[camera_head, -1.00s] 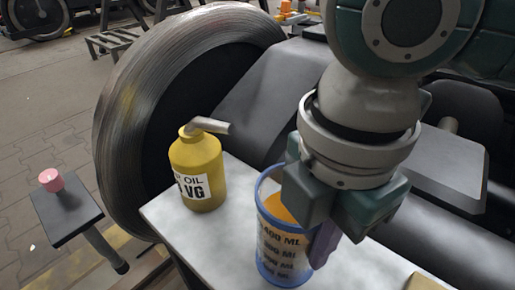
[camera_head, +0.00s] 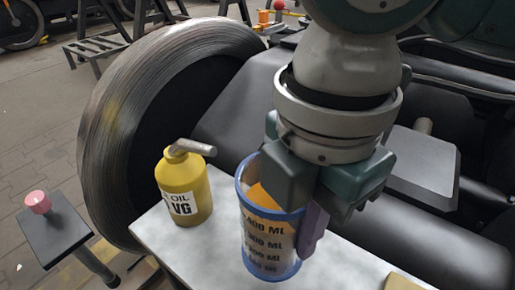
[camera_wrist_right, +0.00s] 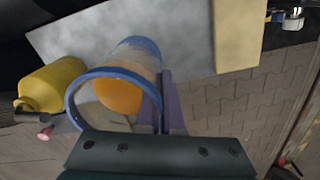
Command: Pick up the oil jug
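My left gripper is not in view.
A yellow oil bottle (camera_head: 186,188) with a grey spout stands left of the jug on the pale table (camera_head: 215,258). A yellowish block (camera_head: 402,283) is at the right edge. A large wheel (camera_head: 120,110) rises behind. A small stand (camera_head: 52,236) holds a pink piece (camera_head: 38,202).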

